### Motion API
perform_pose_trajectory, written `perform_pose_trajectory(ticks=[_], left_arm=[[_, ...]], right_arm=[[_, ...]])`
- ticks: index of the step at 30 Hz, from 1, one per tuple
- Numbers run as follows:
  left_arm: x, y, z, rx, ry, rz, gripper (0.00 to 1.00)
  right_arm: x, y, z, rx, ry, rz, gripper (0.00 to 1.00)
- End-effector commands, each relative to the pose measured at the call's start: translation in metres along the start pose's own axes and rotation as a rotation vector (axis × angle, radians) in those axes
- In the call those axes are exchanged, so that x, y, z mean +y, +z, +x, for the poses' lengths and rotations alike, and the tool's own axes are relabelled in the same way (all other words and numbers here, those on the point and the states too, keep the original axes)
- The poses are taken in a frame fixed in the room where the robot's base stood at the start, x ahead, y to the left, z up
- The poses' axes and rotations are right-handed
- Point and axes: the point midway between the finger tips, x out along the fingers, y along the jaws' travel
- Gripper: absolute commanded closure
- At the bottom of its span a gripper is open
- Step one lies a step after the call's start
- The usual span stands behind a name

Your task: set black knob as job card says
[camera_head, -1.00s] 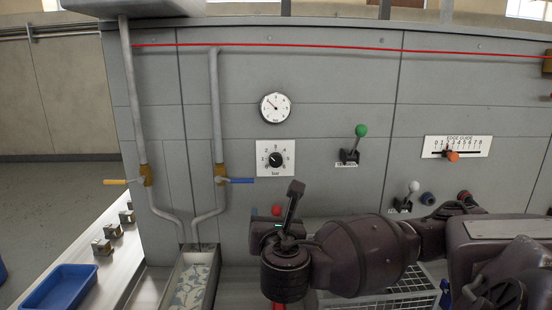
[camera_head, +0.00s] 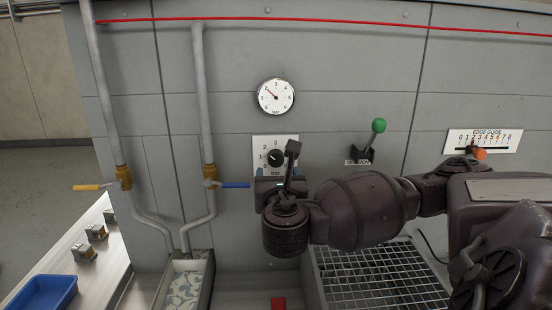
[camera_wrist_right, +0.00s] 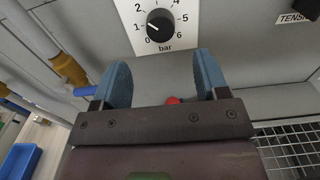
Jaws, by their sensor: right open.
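The black knob (camera_head: 275,158) sits on a white dial plate (camera_head: 262,144) marked in bar on the grey machine front, partly covered by my right gripper in the head view. In the right wrist view the black knob (camera_wrist_right: 160,25) shows whole, its white pointer line toward about 1 on a scale from 0 to 6. My right gripper (camera_head: 290,165) is open; its blue fingers (camera_wrist_right: 163,78) are apart, below the knob and not around it. No job card can be made out. My left gripper is not in view.
A blue-handled valve (camera_head: 235,184) and a yellow-handled valve (camera_head: 90,187) are on pipes at left. A green-topped lever (camera_head: 379,126) and the edge guide scale (camera_head: 484,141) are to the right. A wire grid (camera_head: 375,280) and a blue bin (camera_head: 42,293) lie below.

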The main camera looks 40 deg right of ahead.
Motion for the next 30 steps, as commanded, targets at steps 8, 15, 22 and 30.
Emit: perform_pose_trajectory(ticks=[8,15,22,30], left_arm=[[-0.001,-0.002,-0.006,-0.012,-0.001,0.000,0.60],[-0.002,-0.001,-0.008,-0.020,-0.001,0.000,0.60],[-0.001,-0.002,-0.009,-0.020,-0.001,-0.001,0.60],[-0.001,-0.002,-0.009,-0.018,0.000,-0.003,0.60]], right_arm=[[0.000,0.002,0.049,-0.001,-0.003,-0.001,0.33],[0.000,0.001,0.077,-0.001,-0.002,0.001,0.33],[0.000,0.000,0.085,0.000,0.000,0.001,0.33],[0.000,0.000,0.085,0.000,0.000,0.001,0.42]])
